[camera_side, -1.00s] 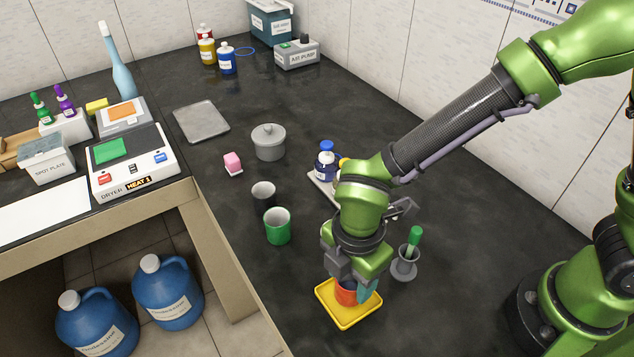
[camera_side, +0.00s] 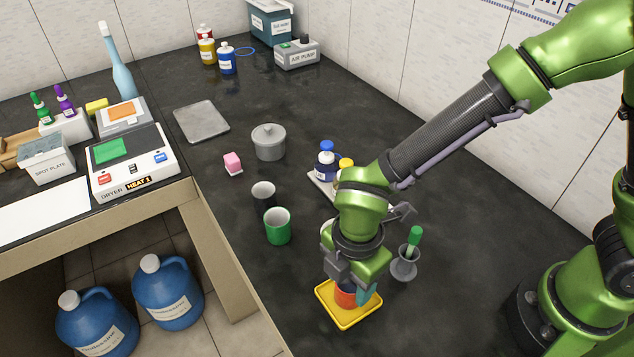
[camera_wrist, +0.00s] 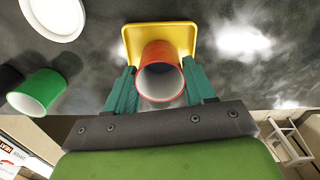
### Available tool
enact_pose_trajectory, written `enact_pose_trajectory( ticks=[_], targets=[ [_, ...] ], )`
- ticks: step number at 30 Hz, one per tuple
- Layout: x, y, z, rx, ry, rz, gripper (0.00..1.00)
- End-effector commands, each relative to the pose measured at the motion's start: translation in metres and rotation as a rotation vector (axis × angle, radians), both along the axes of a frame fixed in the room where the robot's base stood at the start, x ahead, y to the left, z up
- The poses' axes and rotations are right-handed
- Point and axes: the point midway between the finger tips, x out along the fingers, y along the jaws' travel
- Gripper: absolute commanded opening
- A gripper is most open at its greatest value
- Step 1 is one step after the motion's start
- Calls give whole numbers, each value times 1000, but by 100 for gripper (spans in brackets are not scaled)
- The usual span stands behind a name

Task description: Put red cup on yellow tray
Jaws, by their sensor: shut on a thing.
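The red cup (camera_side: 345,296) is upright within the outline of the yellow tray (camera_side: 347,316), near the front of the dark bench. My gripper (camera_side: 352,295) points down and is shut on the cup. In the wrist view the red cup (camera_wrist: 160,73) sits between the teal fingers of my gripper (camera_wrist: 160,85), with the yellow tray (camera_wrist: 160,32) behind it. I cannot tell whether the cup's base touches the tray, as the fingers hide part of it.
A green cup (camera_side: 278,226) and a dark cup (camera_side: 263,196) stand left of my gripper. A grey mortar with a green-handled pestle (camera_side: 406,262) stands close on the right. Several bottles stand on a rack (camera_side: 321,183) behind my arm. The bench around the lidded pot (camera_side: 268,143) is mostly clear.

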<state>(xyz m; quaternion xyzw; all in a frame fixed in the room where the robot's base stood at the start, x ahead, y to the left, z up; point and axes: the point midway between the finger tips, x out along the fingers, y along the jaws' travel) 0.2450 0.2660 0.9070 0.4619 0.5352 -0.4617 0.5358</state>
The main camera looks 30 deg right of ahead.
Motion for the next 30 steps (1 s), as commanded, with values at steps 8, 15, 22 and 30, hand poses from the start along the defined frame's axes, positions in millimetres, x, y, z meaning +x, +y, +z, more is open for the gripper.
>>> enact_pose_trajectory(
  ticks=[8, 15, 22, 30],
  targets=[
    [0, 0, -3, 0, 0, 0, 35],
    [0, 0, -3, 0, 0, 0, 83],
    [0, 0, -3, 0, 0, 0, 87],
    [0, 0, -3, 0, 0, 0, 100]
  ],
)
